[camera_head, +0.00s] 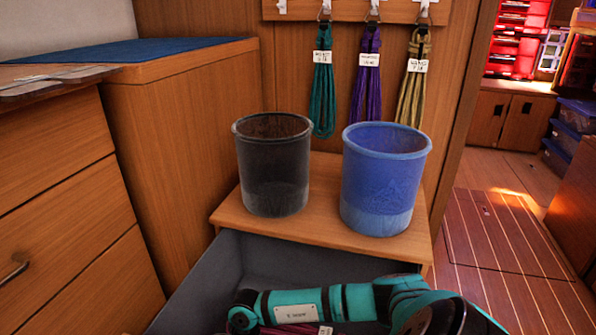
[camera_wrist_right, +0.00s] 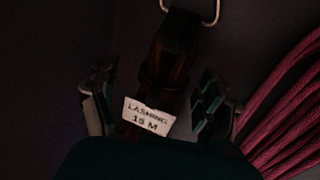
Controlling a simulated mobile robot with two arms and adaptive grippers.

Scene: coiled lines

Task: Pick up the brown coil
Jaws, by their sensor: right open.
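The brown coil (camera_wrist_right: 160,75) shows in the right wrist view, dark and dimly lit, with a metal ring (camera_wrist_right: 190,8) at its top and a white tag reading "LASHING 15 M". My right gripper (camera_wrist_right: 155,92) is open, with one finger on each side of the brown coil. I cannot tell whether either finger touches it. In the head view my teal arm reaches into the open drawer (camera_head: 205,270). The brown coil cannot be made out there. My left gripper is not in view.
A pink coil (camera_wrist_right: 288,105) lies close beside my right gripper's right finger. A black bin (camera_head: 273,170) and a blue bin (camera_head: 382,185) stand on the wooden top behind the drawer. Teal (camera_head: 323,90), purple (camera_head: 366,85) and olive (camera_head: 412,95) coils hang above.

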